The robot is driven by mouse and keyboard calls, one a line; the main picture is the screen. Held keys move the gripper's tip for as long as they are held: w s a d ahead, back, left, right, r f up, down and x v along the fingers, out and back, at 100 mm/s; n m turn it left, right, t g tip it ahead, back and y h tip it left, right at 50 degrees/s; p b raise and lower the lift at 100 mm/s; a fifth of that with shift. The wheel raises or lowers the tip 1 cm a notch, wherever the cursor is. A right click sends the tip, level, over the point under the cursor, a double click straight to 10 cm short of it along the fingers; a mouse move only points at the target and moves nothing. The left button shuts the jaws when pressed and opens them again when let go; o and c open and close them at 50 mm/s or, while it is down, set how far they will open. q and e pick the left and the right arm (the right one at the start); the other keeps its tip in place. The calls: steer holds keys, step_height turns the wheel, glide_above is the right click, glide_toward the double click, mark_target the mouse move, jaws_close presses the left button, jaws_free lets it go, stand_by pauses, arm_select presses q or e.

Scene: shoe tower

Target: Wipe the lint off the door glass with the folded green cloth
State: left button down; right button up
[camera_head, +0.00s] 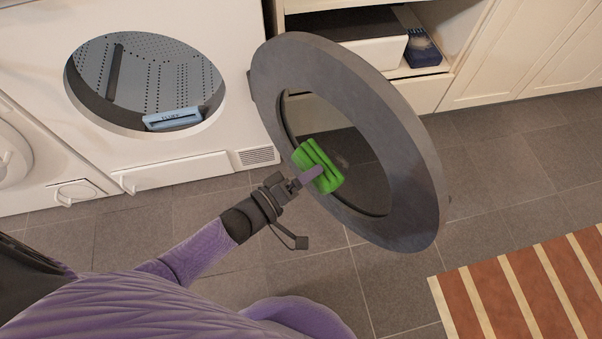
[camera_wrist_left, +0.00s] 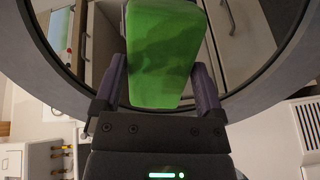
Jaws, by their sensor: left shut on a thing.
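The washer door (camera_head: 410,130) stands swung open, a thick grey ring around dark glass (camera_head: 365,175). A faint pale patch (camera_head: 343,160) on the glass may be lint. My left gripper (camera_head: 312,174) is shut on the folded green cloth (camera_head: 325,166), holding it at the lower left part of the glass. I cannot tell whether the cloth touches the glass. In the left wrist view the cloth (camera_wrist_left: 166,50) sits between the two purple fingers, in front of the ring (camera_wrist_left: 45,65). It hides part of the glass. My right gripper is not in view.
The white washer (camera_head: 205,25) stands at the left, its drum opening holding a blue labelled item (camera_head: 173,119) at the lower rim. Open shelving with a dark blue box (camera_head: 422,50) is behind the door. A striped rug (camera_head: 530,290) lies at right on the tiled floor.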

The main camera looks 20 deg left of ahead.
mark_target(324, 188)
arm_select(q)
steer(key=shift+x, duration=0.95)
stand_by(0.5)
steer(key=shift+r, duration=0.1)
steer(key=shift+s+d, duration=0.4)
steer(key=shift+d, duration=0.5)
steer(key=shift+s+d, duration=0.4)
steer(key=shift+d, duration=0.45)
steer(key=shift+w+a, duration=0.3)
steer(key=shift+a, duration=0.3)
steer(key=shift+w+a, duration=0.3)
steer(key=shift+a, duration=0.3)
steer(key=shift+w+a, duration=0.3)
steer(key=shift+a, duration=0.3)
steer(key=p+v, duration=0.1)
steer(key=v, duration=0.5)
steer(key=shift+d, duration=0.25)
steer(key=shift+s, duration=0.2)
